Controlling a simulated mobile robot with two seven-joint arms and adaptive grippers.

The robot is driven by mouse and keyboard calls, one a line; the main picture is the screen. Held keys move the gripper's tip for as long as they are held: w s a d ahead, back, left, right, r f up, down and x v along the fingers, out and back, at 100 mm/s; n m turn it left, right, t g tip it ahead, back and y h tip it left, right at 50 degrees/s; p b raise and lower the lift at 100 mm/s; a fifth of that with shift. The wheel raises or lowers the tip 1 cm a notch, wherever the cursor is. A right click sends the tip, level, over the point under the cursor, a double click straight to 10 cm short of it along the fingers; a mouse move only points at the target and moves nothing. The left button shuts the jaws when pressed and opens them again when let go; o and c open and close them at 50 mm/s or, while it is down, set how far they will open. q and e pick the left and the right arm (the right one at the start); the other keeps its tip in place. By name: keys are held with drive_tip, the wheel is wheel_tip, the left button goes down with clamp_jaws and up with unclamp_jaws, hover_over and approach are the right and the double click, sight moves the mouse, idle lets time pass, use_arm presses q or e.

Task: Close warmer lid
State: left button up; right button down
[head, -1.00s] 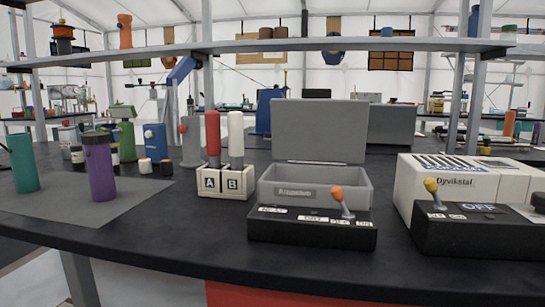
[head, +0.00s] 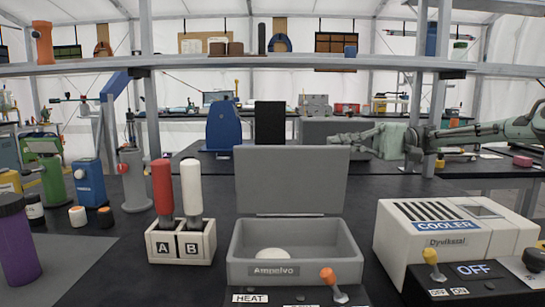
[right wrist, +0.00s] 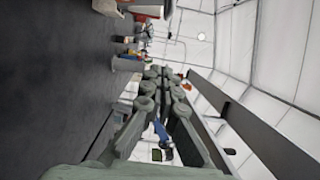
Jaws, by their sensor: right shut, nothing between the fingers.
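The warmer is an open grey box (head: 238,247) labelled "Ampelvo", in the middle foreground of the head view. Its flat grey lid (head: 292,180) stands upright along the box's back edge. A pale rounded item (head: 270,254) lies inside. My right gripper (head: 333,139) comes in from the right, with its fingertips at the lid's top right corner in the picture. It is shut and empty; I cannot tell whether it touches the lid. Its closed fingers (right wrist: 166,72) also show in the right wrist view, where the warmer is not recognisable. My left gripper is out of view.
A control panel with an orange-tipped lever (head: 329,276) sits before the box. A white cooler (head: 390,235) with a yellow-tipped lever (head: 431,257) stands right. Left is a white holder (head: 160,257) with red and white bottles. A shelf (head: 200,62) crosses above.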

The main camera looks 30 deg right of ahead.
sight(300, 147)
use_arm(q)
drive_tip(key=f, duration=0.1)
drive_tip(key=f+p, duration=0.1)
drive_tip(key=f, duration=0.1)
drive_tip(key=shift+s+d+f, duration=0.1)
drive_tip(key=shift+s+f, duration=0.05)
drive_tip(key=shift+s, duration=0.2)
use_arm(e)
drive_tip(key=a, duration=0.3)
drive_tip(key=s+a, duration=0.1)
drive_tip(key=a, duration=0.3)
drive_tip(key=s+a, duration=0.1)
drive_tip(key=a, duration=0.3)
drive_tip(key=shift+r, duration=0.15)
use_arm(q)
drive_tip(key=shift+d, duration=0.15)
use_arm(e)
drive_tip(key=shift+a, duration=0.1)
